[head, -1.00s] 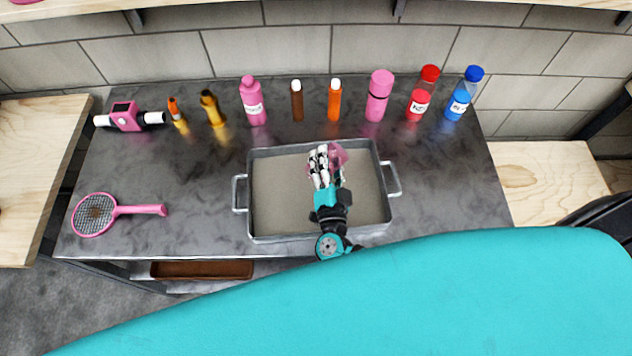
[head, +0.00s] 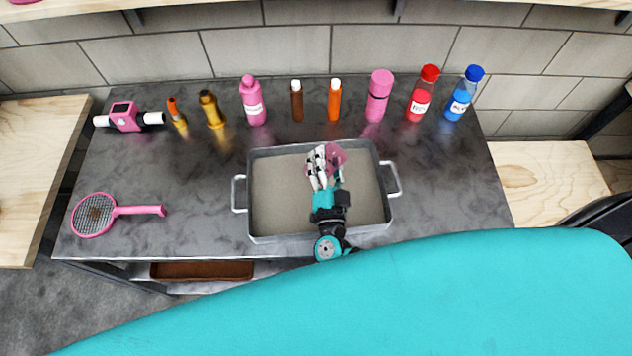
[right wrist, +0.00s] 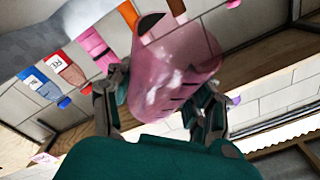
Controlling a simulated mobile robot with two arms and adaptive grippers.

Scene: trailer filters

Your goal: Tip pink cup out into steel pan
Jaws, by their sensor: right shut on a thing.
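The pink cup (head: 333,155) is translucent and is held above the steel pan (head: 262,236). My right gripper (head: 322,167) is shut on the cup, its fingers on either side of it. In the right wrist view the cup (right wrist: 178,68) sits between the two fingers of the gripper (right wrist: 160,105) and looks tilted, with a dark patch near its upper left end. The pan is a rectangular tray with two side handles, and its visible floor is a plain beige-grey. I cannot tell whether anything is in the cup. My left gripper is not in view.
Several bottles stand along the back of the dark counter (head: 200,170), among them a pink one (head: 379,96), a red one (head: 423,94) and a blue one (head: 464,94). A pink strainer-like paddle (head: 95,214) lies at left. The counter beside the pan is clear.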

